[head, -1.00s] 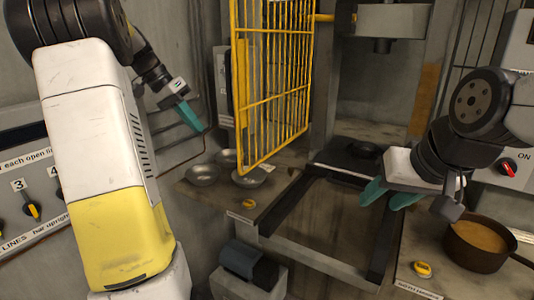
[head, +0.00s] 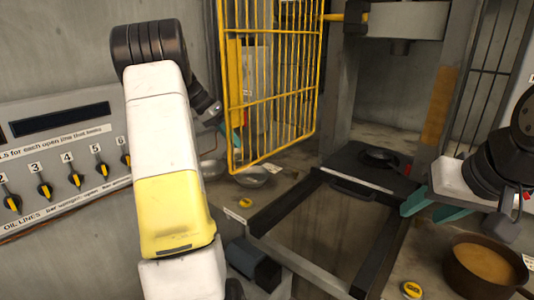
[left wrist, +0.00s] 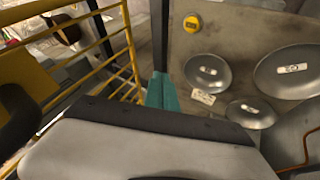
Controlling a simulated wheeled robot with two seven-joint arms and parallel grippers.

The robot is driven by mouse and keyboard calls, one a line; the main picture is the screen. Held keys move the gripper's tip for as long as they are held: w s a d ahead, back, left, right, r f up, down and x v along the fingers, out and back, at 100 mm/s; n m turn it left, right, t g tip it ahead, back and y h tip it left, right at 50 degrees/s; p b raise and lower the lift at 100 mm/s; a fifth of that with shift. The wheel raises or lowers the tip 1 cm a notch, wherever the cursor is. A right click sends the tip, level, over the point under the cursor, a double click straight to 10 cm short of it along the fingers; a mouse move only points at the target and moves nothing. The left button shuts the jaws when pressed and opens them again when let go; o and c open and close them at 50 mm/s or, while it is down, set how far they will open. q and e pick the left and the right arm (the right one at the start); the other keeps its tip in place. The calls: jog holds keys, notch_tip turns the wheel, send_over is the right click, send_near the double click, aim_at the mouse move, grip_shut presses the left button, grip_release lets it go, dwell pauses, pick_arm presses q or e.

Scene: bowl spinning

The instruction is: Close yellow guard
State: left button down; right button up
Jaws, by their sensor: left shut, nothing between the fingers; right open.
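The yellow guard (head: 272,98), a barred panel, stands swung open, hinged near the press frame at its right edge. Its free left edge points toward me. My left gripper (head: 237,140) is shut and empty, with teal fingers just behind the guard's free edge. In the left wrist view the guard (left wrist: 121,32) is at the left, close beside the shut fingers (left wrist: 162,93); I cannot tell whether they touch. My right gripper (head: 428,207) is open and empty at the right, over the front of the press.
Metal bowls (head: 253,178) lie on the bench below the guard. A black sliding frame (head: 300,205) extends from the press. A brown pot (head: 484,262) stands at front right. Yellow knobs (head: 411,289) sit on the bench edges. A valve panel (head: 65,160) is at left.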

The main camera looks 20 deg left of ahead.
pick_arm(q)
jog(key=s+d+f, duration=0.1)
jog(key=d+f, duration=0.2)
jog(key=d, duration=0.3)
dwell(0.4)
